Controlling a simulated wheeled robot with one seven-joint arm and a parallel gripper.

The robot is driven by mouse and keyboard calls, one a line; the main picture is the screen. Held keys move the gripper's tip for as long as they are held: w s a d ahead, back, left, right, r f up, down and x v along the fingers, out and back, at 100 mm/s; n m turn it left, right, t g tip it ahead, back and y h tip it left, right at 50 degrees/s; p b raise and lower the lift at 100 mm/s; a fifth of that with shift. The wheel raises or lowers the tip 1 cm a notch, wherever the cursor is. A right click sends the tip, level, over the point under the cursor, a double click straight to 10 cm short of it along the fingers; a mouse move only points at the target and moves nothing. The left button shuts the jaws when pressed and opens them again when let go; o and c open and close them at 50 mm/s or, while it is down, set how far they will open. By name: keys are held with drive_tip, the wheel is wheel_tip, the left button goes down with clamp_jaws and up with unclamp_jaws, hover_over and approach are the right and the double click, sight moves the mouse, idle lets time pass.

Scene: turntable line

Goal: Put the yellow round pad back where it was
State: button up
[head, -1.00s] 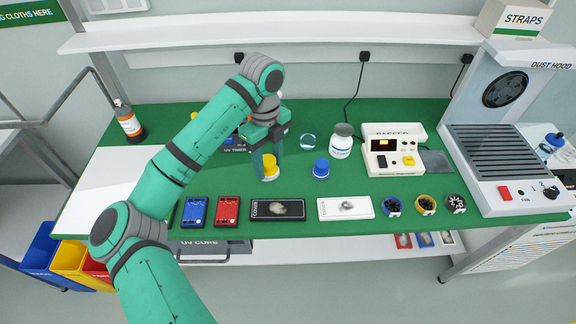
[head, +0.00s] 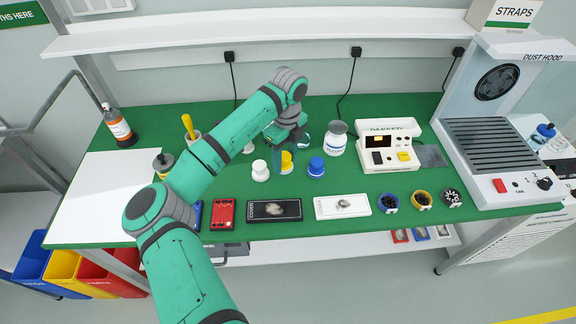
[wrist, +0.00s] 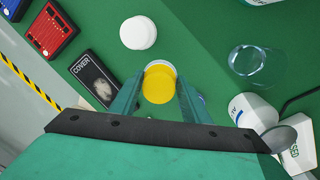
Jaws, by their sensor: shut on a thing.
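The yellow round pad (head: 286,158) is between the fingers of my gripper (head: 285,166), which is shut on it. In the wrist view the yellow pad (wrist: 158,87) sits between both fingertips, with a pale rim along its far edge. I cannot tell whether it touches the green bench. A white round pad (head: 260,171) stands just left of my gripper, and also shows in the wrist view (wrist: 138,32). A blue round pad (head: 316,166) stands just right of it.
A clear glass vessel (wrist: 247,62) and a white bottle (head: 336,140) stand behind to the right. A dark COVER box (head: 274,209), a white box (head: 342,206) and a red case (head: 222,214) line the front. A white panel (head: 105,190) covers the left bench.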

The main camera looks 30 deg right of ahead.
sight(289, 165)
drive_tip(key=shift+d+f, duration=0.65)
drive_tip(key=shift+d, duration=0.1)
drive_tip(key=shift+f, duration=1.75)
drive_tip(key=o, duration=1.4)
drive_tip(key=shift+d+r, duration=0.1)
wheel_tip(289, 165, up, 12)
drive_tip(key=shift+w+d, duration=0.15)
drive_tip(key=shift+d, duration=0.2)
